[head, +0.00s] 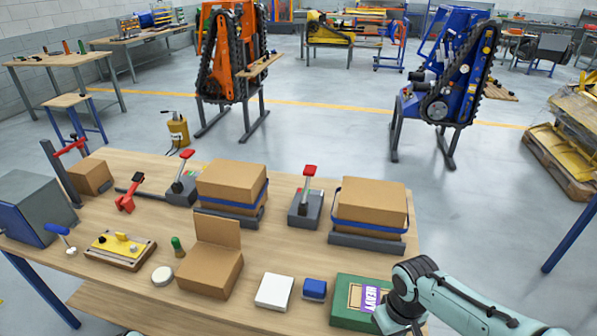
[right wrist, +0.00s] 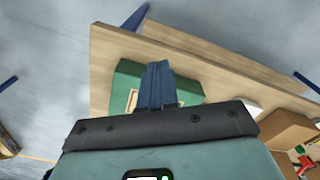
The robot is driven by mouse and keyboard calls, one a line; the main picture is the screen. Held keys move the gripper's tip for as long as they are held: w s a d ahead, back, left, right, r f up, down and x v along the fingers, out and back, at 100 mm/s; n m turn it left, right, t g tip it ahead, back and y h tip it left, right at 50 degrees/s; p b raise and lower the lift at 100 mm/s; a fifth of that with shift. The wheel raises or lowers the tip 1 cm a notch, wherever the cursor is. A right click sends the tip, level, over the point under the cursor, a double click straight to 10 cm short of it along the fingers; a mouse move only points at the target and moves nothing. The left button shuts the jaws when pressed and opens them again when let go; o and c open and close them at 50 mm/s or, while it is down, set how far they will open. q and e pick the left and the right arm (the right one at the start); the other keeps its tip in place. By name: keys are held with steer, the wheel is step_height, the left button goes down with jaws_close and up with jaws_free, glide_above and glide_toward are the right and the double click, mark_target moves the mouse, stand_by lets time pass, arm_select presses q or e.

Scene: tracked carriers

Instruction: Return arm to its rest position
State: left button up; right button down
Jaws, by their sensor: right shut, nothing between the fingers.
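My right arm (head: 465,305) comes into the head view from the lower right and bends over the bench's front right corner. Its wrist covers part of a green box (head: 347,312) with a purple HEAVY label (head: 371,300). In the right wrist view my right gripper (right wrist: 156,68) shows as two blue fingers pressed together with nothing between them. The green box (right wrist: 130,72) lies behind the fingers in that view; I cannot tell whether they touch it.
The wooden bench (head: 290,236) holds cardboard boxes, red-handled grey devices, a white block (head: 274,291) and a blue block (head: 315,289). Open floor lies right of the bench, with a blue post (head: 570,236) at the edge. Tracked carriers (head: 462,75) stand behind.

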steer(key=s+a+f+m+g+y+p, duration=0.1)
steer(key=s+a+f, duration=0.1)
steer(key=f, duration=0.7)
steer(key=s+a+f+m+y, duration=0.1)
steer(key=a+f+y, duration=0.15)
steer(key=f, duration=0.65)
arm_select(q)
steer(key=r, duration=0.1)
steer(key=w+r+p, duration=0.1)
steer(key=shift+r, duration=0.4)
arm_select(e)
steer(key=s+a+f+m, duration=0.2)
steer(key=s+f+m, duration=0.3)
steer(key=s+f, duration=1)
steer(key=s, duration=0.3)
steer(key=shift+a+f, duration=0.2)
steer(key=shift+a, duration=0.2)
